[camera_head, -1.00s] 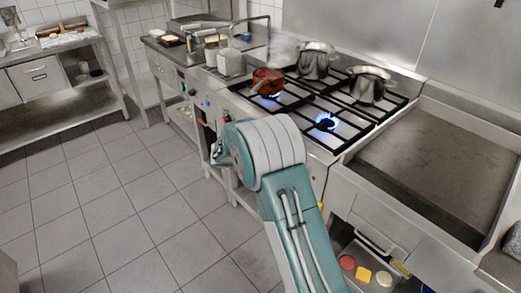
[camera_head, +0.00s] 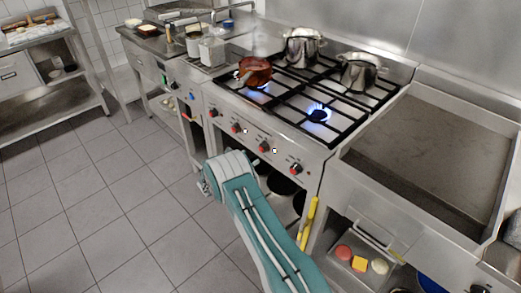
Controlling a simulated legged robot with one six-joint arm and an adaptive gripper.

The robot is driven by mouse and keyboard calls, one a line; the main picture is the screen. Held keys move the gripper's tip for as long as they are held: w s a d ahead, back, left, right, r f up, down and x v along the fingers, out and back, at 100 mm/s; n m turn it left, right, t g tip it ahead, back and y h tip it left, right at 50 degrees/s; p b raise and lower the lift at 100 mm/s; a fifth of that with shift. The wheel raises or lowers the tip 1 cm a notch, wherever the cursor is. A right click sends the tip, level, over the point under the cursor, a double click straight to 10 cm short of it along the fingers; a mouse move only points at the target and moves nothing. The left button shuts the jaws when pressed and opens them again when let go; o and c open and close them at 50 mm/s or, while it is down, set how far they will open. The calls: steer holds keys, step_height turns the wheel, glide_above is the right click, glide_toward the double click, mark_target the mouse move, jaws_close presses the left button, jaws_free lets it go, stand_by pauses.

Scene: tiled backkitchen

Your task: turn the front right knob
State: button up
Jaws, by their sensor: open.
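The stove (camera_head: 285,135) has a row of several knobs with red parts along its front panel. The rightmost knob (camera_head: 296,168) is red and dark, near the panel's right end. Another red knob (camera_head: 264,147) sits to its left. No label shows which one is the front right knob. A blue flame (camera_head: 318,113) burns on the front right burner. My teal and white arm rises from the bottom, its bend below and left of the knobs and apart from them in the picture.
A copper pan (camera_head: 255,71) sits over a flame at the left of the stove. Two steel pots (camera_head: 302,46) (camera_head: 359,72) stand at the back. A yellow handle (camera_head: 308,223) hangs right of the arm. The tiled floor (camera_head: 110,210) at left is clear.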

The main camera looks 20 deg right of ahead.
mark_target(260, 150)
steer(key=x, duration=0.6)
steer(key=shift+d, duration=0.2)
steer(key=c, duration=1.1)
